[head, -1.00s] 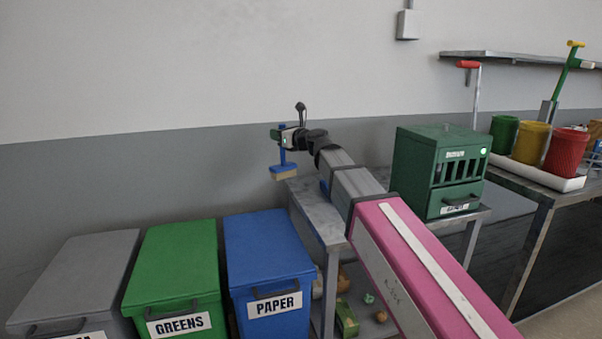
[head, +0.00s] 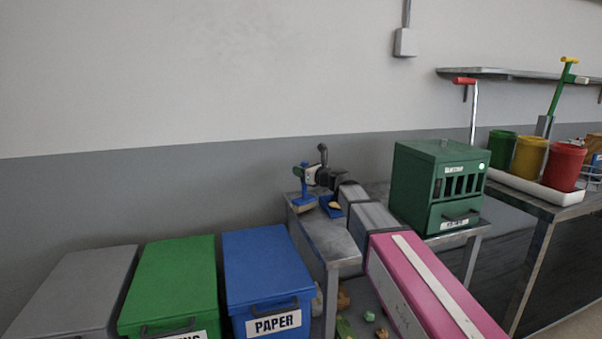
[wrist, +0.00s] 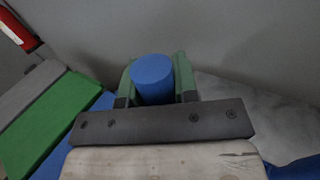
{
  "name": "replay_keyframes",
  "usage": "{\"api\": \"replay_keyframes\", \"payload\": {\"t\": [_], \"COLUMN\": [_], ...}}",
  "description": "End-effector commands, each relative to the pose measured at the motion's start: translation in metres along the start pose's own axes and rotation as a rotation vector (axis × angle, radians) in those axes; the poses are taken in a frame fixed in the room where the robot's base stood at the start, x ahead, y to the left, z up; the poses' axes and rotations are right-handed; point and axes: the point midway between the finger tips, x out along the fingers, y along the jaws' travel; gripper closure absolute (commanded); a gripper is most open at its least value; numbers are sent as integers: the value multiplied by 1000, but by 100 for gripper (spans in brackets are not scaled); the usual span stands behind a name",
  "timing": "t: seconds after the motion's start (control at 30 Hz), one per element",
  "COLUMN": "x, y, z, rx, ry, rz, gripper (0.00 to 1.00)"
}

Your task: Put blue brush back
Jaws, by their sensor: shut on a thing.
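The blue brush (head: 304,188) is upright in my gripper (head: 303,174), with its blue handle up and its tan bristles down. In the head view it is over the left end of the grey metal table (head: 315,235); I cannot tell whether the bristles touch the top. In the wrist view the round top of the blue handle (wrist: 153,78) sits between the two green fingers of my gripper (wrist: 155,85). A blue dustpan-like item (head: 331,207) with something tan in it lies on the table just right of the brush, partly hidden by my arm.
A dark green slotted box (head: 440,185) stands on the table to the right. Blue PAPER (head: 265,270), green (head: 170,285) and grey bins stand left of the table. Green, yellow and red pots stand in a white tray (head: 535,190) farther right. The wall is close behind.

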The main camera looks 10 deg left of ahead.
Motion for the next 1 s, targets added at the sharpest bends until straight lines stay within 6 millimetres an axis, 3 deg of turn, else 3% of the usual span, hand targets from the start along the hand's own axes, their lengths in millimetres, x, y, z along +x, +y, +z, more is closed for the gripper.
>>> {"api": "replay_keyframes", "payload": {"t": [0.4, 0.43, 0.5, 0.87, 1.0], "x": [0, 0, 0, 0, -18], "y": [0, 0, 0, 0, 1], "z": [-8, -8, -8, -5, -6], "rx": [1, 1, 1, 0, 0], "ry": [0, 0, 0, -1, 0], "rz": [0, 0, 0, 0, -2], "gripper": [100, 69, 47, 47, 47]}}
